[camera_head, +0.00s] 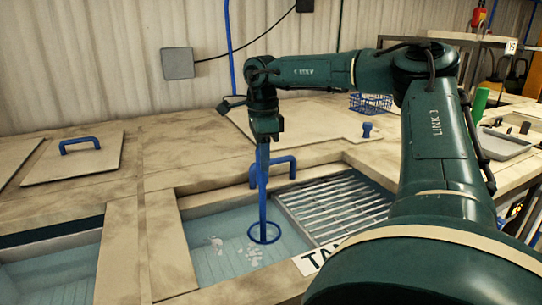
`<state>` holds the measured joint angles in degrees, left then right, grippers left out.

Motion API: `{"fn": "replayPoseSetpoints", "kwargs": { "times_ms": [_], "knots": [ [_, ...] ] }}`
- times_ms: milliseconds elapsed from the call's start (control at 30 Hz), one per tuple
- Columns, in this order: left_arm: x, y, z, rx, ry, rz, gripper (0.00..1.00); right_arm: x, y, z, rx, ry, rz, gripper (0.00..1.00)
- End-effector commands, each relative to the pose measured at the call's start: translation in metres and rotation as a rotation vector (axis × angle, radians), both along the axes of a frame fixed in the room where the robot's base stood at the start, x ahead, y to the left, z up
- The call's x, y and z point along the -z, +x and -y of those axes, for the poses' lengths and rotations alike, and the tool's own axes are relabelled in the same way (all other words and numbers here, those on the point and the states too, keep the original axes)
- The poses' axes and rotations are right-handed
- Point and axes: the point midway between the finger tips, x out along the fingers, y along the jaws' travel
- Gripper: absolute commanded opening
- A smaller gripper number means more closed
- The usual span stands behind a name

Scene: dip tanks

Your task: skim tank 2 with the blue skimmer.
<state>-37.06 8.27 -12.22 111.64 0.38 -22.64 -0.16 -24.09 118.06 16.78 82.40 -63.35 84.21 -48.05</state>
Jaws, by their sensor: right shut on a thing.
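My right gripper (265,136) is shut on the upper part of the blue skimmer (263,185). The skimmer hangs upright, with its ring at the bottom over the water of an open tank (215,262). I cannot tell whether the ring touches the water. White patches of scum float near the ring, to its left and just below it. My left gripper is not in view.
A slatted metal rack (335,205) lies beside the water on the right. A lid with a blue handle (80,144) is at left; another blue handle stands behind the skimmer. Another open tank (50,275) is at lower left. A blue wire basket (371,103) and grey tray (503,143) stand farther back.

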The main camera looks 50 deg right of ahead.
Motion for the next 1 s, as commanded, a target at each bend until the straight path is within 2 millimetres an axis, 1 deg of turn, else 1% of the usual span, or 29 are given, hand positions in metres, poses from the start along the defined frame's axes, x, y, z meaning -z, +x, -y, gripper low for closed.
{"fn": "replayPoseSetpoints", "kwargs": {
  "times_ms": [1000],
  "knots": [
    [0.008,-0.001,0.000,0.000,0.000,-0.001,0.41,-0.001,0.044,-0.078,-0.001,-0.003,0.002,0.00]
  ]
}}
